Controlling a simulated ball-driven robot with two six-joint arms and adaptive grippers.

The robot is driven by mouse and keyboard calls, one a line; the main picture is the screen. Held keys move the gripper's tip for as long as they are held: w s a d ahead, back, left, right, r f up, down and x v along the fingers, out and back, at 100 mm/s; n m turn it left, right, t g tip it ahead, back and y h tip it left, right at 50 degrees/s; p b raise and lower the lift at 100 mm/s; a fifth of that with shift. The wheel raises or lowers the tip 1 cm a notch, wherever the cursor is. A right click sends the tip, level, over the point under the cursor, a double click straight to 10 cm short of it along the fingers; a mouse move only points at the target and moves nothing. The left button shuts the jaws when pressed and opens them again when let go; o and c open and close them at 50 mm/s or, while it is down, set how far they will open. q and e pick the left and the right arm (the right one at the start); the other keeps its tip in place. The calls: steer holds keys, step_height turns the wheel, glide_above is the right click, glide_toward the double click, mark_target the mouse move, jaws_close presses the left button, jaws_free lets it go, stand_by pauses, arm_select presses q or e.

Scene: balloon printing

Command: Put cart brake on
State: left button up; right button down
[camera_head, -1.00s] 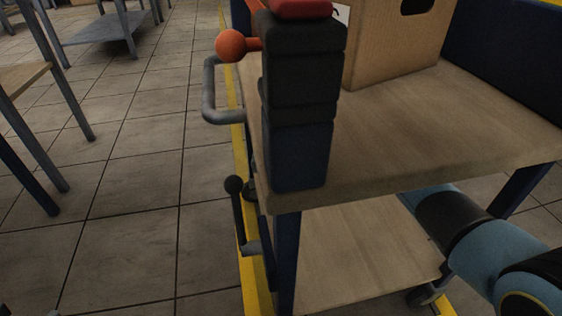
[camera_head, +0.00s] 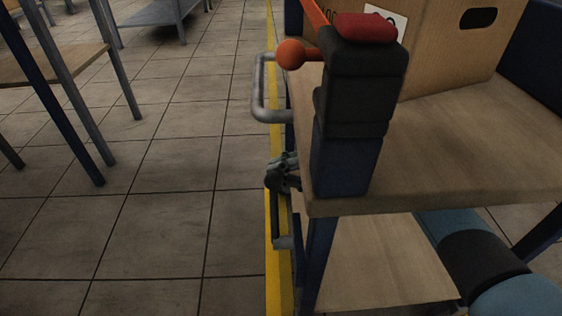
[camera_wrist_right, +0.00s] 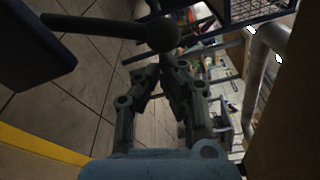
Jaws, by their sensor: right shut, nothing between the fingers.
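The cart has a wooden top (camera_head: 450,150) and a lower shelf (camera_head: 380,265). Its brake lever (camera_head: 276,225) is a dark upright rod low on the cart's left side. My right gripper (camera_head: 283,172) is beside the lever's upper end and partly covers it, close under the cart's top edge. In the right wrist view the lever's black ball knob (camera_wrist_right: 163,34) is just ahead of the fingertips of my right gripper (camera_wrist_right: 160,70). The fingers are shut and empty. I cannot tell whether they touch the knob. My left gripper is out of view.
A grey handle (camera_head: 257,90) juts from the cart's left side. Tiled floor to the left is open up to a table (camera_head: 60,62).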

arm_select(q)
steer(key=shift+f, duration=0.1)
arm_select(e)
steer(key=shift+s, duration=0.1)
stand_by(0.3)
steer(key=shift+s+r+n, duration=0.2)
steer(key=shift+r+n, duration=0.05)
steer(key=shift+n, duration=0.05)
steer(key=shift+s+r, duration=0.1)
steer(key=shift+r, duration=0.05)
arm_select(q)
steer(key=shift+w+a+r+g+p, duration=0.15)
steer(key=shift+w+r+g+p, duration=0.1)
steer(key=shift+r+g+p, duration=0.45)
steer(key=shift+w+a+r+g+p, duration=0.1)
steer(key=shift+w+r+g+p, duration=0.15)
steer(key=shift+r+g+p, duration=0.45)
arm_select(e)
steer(key=s+r+n+y, duration=0.1)
steer(key=s+r+n, duration=0.2)
steer(key=s+n, duration=0.2)
steer(key=shift+s+r+n, duration=0.2)
steer(key=shift+s+n, duration=0.1)
steer(key=shift+s, duration=1)
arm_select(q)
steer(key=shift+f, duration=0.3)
